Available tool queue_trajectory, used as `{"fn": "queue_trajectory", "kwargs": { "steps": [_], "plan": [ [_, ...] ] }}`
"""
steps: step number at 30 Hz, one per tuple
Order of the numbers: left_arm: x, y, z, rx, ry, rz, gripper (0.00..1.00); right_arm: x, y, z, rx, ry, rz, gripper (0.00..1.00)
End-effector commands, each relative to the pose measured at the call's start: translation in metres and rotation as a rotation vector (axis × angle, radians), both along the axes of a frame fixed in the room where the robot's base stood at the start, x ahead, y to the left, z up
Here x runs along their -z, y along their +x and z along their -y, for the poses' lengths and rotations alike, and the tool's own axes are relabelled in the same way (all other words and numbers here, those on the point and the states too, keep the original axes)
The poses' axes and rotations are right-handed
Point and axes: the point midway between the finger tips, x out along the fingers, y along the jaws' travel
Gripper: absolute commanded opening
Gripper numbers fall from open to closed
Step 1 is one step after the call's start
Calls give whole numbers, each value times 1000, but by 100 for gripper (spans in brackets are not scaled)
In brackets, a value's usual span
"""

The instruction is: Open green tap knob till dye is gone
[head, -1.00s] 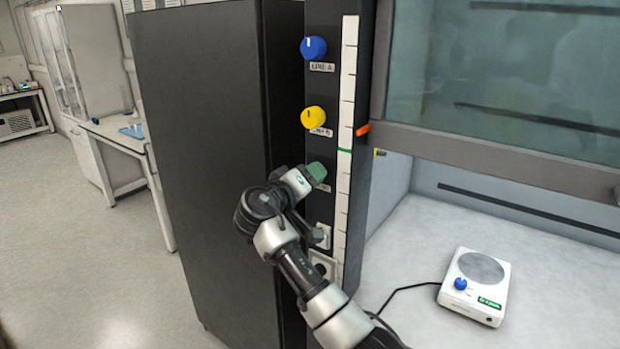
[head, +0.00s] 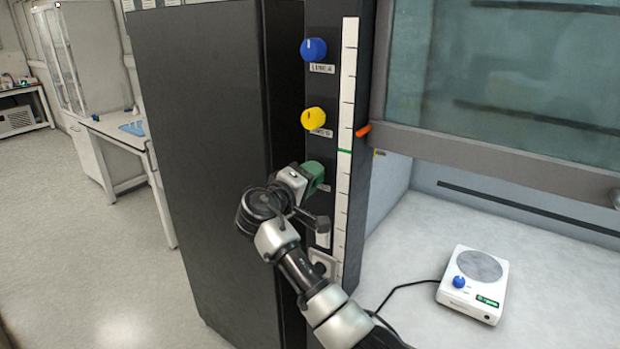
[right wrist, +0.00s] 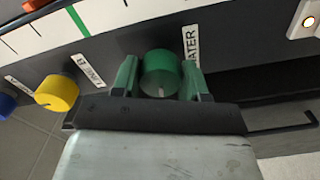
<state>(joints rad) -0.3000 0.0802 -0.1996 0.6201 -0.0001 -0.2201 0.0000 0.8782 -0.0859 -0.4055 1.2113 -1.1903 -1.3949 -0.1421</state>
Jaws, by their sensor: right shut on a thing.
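The green tap knob (right wrist: 161,72) is on the dark panel, beside a label that reads partly "ATER", in the right wrist view. My right gripper (right wrist: 160,78) has its two green fingers on either side of the knob and is shut on it. In the head view, my right gripper (head: 312,178) reaches the panel below the yellow knob and mostly hides the green knob. No dye can be made out. My left gripper is not in view.
A blue knob (head: 313,49) and a yellow knob (head: 313,118) sit above on the same panel. A white scale strip (head: 348,110) with a green mark runs beside them. A white hotplate (head: 474,284) stands in the hood at right.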

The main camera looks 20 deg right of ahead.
Motion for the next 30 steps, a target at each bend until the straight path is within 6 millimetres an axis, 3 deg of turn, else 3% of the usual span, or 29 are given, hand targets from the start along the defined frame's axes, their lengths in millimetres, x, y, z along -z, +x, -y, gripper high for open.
{"fn": "queue_trajectory", "kwargs": {
  "steps": [4, 5, 10, 20, 30],
  "plan": [
    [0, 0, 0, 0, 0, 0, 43, 1, 0, 0, 0, 1, -1, 20],
    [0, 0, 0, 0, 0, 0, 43, 1, 0, 0, 0, 1, -1, 45],
    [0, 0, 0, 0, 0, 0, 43, 1, 0, 0, 0, 1, 0, 69],
    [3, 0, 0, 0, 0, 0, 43, 2, -3, -4, -1, 2, 1, 69],
    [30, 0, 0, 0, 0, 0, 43, 5, -40, -53, -5, 4, 2, 69]
  ]
}}
